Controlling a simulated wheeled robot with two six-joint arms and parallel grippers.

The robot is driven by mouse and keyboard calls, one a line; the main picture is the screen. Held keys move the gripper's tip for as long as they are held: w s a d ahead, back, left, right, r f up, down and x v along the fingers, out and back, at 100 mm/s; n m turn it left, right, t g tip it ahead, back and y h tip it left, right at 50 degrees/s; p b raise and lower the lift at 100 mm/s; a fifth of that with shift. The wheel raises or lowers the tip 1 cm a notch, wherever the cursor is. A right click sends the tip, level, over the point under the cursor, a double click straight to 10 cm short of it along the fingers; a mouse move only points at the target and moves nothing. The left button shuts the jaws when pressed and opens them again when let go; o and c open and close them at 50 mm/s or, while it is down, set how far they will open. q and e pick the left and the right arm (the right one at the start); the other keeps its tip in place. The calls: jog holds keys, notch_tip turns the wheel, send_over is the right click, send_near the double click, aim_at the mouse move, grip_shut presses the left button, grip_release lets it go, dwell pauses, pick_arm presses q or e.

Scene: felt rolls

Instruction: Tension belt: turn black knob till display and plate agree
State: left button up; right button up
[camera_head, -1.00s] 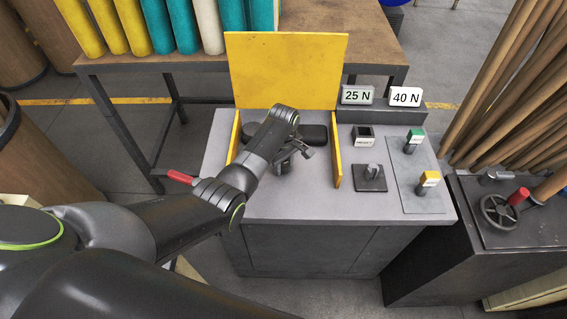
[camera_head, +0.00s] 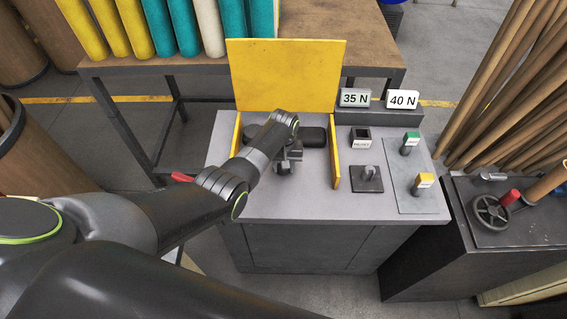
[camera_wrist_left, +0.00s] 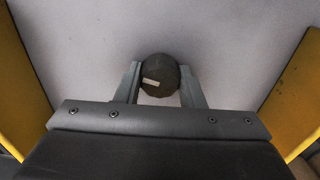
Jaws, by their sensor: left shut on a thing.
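The display (camera_head: 355,98) on the grey console reads 35 N. The plate (camera_head: 403,99) beside it reads 40 N. My left gripper (camera_head: 284,168) reaches down between the yellow side panels on the console top. In the left wrist view my left gripper (camera_wrist_left: 159,88) has one finger on each side of the round black knob (camera_wrist_left: 159,75) and is shut on it. A pale mark on the knob's face lies nearly level, tilted slightly. In the head view my gripper and wrist mostly hide the knob. My right gripper is not in view.
A yellow guard (camera_head: 286,75) stands behind the knob, with a yellow side panel (camera_head: 336,150) to the right. Right of it are a small black box (camera_head: 361,138), a toggle switch (camera_head: 368,178), a green button (camera_head: 411,138) and a yellow button (camera_head: 424,183). A handwheel (camera_head: 491,212) stands farther right.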

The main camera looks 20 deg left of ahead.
pick_arm(q)
jog(key=shift+m, duration=1.3)
jog(key=shift+p, duration=0.3)
jog(key=o, duration=1)
jog(key=shift+r, duration=0.6)
notch_tip(320, 180, up, 16)
jog(key=b, duration=0.1)
jog(key=shift+r, duration=0.15)
